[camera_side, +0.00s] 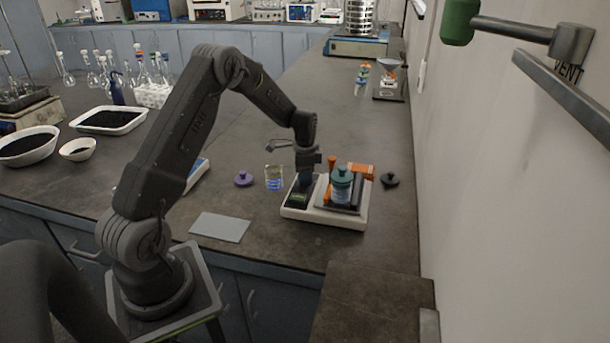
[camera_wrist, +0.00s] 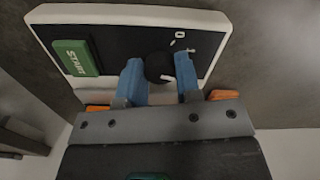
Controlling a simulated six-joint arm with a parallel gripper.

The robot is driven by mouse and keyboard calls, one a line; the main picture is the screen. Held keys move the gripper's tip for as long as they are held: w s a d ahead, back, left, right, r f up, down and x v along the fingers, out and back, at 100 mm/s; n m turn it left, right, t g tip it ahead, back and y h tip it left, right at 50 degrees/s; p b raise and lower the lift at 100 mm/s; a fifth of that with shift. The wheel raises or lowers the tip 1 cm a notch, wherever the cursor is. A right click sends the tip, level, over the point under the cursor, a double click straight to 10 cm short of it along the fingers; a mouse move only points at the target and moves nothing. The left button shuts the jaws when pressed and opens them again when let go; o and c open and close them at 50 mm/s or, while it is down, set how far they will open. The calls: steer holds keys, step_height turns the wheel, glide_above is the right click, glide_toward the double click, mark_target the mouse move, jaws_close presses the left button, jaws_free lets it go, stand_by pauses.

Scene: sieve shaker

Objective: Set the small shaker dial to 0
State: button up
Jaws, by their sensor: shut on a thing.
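The small shaker (camera_side: 325,216) is a white box with a dark control panel, on the bench in the middle of the side view. In the wrist view its panel (camera_wrist: 120,45) fills the upper part. A black round dial (camera_wrist: 157,67) sits on the panel between my blue fingertips. My gripper (camera_wrist: 159,75) is shut on the dial. A white "0" mark (camera_wrist: 180,34) and another white mark (camera_wrist: 191,50) show above and right of the dial. The dial's own pointer is not clear. In the side view my gripper (camera_side: 304,182) reaches down onto the panel and hides the dial.
A green START button (camera_wrist: 76,57) is left of the dial. A teal-capped jar (camera_side: 341,184) stands on the shaker, with orange parts (camera_side: 358,170) beside it. A beaker (camera_side: 274,178), a purple lid (camera_side: 243,179) and a black stopper (camera_side: 390,181) are nearby.

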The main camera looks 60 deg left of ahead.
steer(key=n, duration=0.7)
steer(key=shift+n, duration=0.4)
steer(key=n, duration=0.3)
steer(key=shift+w+n, duration=0.1)
steer(key=shift+n, duration=2)
steer(key=o, duration=0.9)
step_height(320, 180, up, 14)
steer(key=shift+f, duration=0.1)
